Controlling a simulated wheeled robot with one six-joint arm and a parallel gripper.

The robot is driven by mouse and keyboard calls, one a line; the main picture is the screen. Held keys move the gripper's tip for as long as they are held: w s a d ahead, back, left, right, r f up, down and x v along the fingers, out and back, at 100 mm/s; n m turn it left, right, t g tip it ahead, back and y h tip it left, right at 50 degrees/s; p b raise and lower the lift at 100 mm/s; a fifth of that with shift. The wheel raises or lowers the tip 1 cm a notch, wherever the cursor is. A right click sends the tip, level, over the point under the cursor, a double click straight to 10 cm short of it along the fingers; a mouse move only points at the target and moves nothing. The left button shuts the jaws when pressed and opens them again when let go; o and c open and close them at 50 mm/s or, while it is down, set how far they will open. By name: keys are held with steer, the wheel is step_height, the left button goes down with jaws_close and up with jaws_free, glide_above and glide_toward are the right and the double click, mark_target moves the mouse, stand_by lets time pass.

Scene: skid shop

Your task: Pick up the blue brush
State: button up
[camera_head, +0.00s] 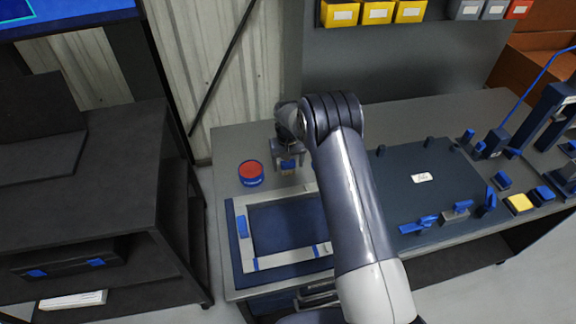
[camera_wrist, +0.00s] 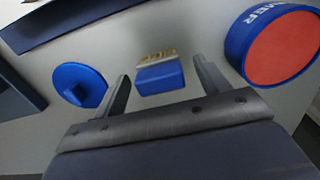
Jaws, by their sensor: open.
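The blue brush (camera_wrist: 160,77) shows in the wrist view as a small blue block with a tan bristle edge, on the grey bench top. In the head view, a small part of the brush (camera_head: 288,170) shows under my gripper (camera_head: 288,163). My gripper is open and points down over it. In the wrist view, the brush lies in the gap between the two fingertips of my gripper (camera_wrist: 162,74), with space on both sides. I cannot tell how far the fingertips are above the bench.
A round blue tin with a red top (camera_head: 251,172) stands close to the gripper. A blue disc (camera_wrist: 80,85) lies on the brush's other side. A light frame (camera_head: 290,262) on a blue mat lies in front. Yellow bins (camera_head: 376,12) hang behind.

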steer(key=c, duration=1.1)
steer(key=shift+o, duration=0.2)
steer(key=shift+r, duration=0.15)
step_height(320, 180, up, 10)
steer(key=shift+f+b, duration=0.1)
steer(key=shift+b, duration=1.15)
steer(key=o, duration=0.4)
steer(key=shift+c, duration=1.5)
